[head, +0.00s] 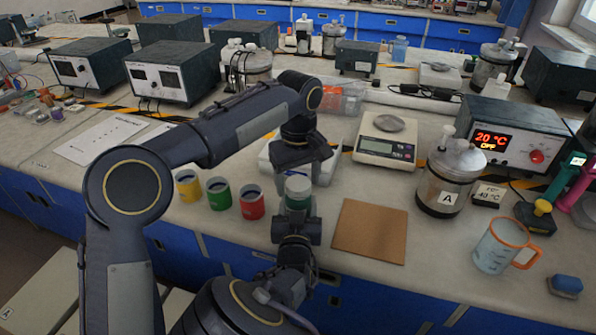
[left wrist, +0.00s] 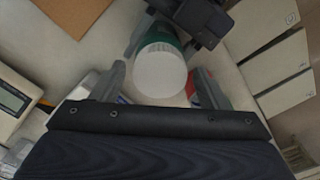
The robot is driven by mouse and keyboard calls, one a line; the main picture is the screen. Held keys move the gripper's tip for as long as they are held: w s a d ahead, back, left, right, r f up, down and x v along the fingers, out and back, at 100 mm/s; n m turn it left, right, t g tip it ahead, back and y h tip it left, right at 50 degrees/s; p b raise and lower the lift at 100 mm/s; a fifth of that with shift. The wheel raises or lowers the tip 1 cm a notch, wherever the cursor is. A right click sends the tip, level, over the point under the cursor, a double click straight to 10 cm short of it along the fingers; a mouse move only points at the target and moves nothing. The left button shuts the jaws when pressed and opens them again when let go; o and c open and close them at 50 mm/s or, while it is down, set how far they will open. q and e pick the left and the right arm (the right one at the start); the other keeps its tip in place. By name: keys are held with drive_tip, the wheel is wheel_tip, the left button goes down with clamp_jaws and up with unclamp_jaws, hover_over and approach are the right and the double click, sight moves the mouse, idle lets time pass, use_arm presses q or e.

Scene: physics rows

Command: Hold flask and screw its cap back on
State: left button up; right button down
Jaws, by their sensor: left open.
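The flask (head: 298,203) is green with a pale, round cap (head: 298,187) on its top. It stands upright near the bench's front edge. In the left wrist view the white cap (left wrist: 160,73) faces the camera, with the green flask body (left wrist: 165,38) beyond it. My left gripper (head: 299,176) points down from above. Its open fingers (left wrist: 160,85) stand on either side of the cap, with gaps visible. My right gripper (head: 297,228) comes from the front, shut around the flask's lower part. It hides that part. I cannot tell whether the cap is threaded on.
Yellow (head: 188,186), green (head: 219,194) and red (head: 252,202) cups stand left of the flask. A brown board (head: 370,232) lies right, with a scale (head: 386,145) behind it. A jar (head: 449,180) and a measuring jug (head: 497,247) stand farther right.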

use_arm(q)
drive_tip(key=c, duration=1)
drive_tip(key=m, duration=0.3)
drive_tip(key=shift+m, duration=0.3)
drive_tip(key=m, duration=0.4)
drive_tip(key=shift+m, duration=0.4)
drive_tip(key=m, duration=0.4)
drive_tip(key=shift+m, duration=0.3)
drive_tip(key=m, duration=0.6)
drive_tip(key=o, duration=1.2)
wheel_tip(320, 180, up, 12)
